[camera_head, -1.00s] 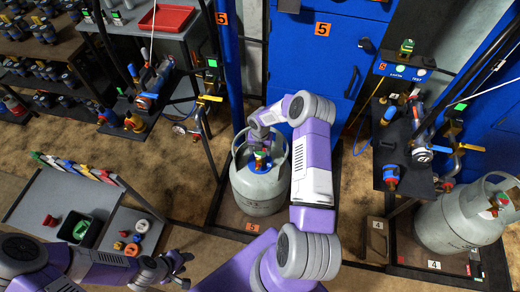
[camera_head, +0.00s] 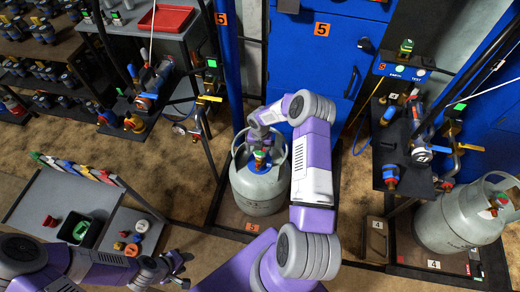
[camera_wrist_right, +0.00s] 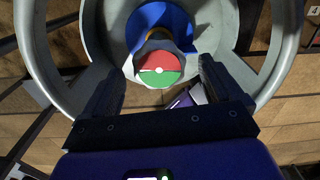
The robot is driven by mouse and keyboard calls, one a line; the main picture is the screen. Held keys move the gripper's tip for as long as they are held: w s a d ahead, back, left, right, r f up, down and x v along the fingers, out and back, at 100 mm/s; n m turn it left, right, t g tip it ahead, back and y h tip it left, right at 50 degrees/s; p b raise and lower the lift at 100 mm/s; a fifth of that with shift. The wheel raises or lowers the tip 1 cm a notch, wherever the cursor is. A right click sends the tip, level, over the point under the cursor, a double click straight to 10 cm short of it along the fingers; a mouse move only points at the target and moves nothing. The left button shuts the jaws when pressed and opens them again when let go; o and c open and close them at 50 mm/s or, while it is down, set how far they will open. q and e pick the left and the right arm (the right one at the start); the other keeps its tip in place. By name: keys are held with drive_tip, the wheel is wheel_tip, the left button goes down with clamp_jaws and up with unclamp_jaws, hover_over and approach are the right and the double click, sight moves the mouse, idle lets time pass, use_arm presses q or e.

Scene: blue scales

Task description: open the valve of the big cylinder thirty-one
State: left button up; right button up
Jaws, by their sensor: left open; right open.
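A grey gas cylinder (camera_head: 258,190) with a round collar stands upright in the middle of the head view; I cannot read a thirty-one on it. Its valve knob (camera_wrist_right: 153,68), half red and half green, shows in the right wrist view inside the grey collar (camera_wrist_right: 38,60), with a blue part behind it. My right gripper (camera_head: 261,152) is over the collar opening. Its open fingers (camera_wrist_right: 158,82) stand on either side of the knob, apart from it as far as I can see. My left gripper (camera_head: 176,268) is open and empty at the lower left.
Another grey cylinder (camera_head: 455,222) stands at the right beside a dark bench (camera_head: 400,150) with fittings. A grey table (camera_head: 50,208) with small parts is at the left. A blue cabinet (camera_head: 330,60) stands behind the middle cylinder. Brown floor lies open between.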

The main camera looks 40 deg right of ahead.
wheel_tip(320, 180, up, 7)
drive_tip(key=shift+r+p, duration=0.1)
drive_tip(key=shift+p, duration=0.9)
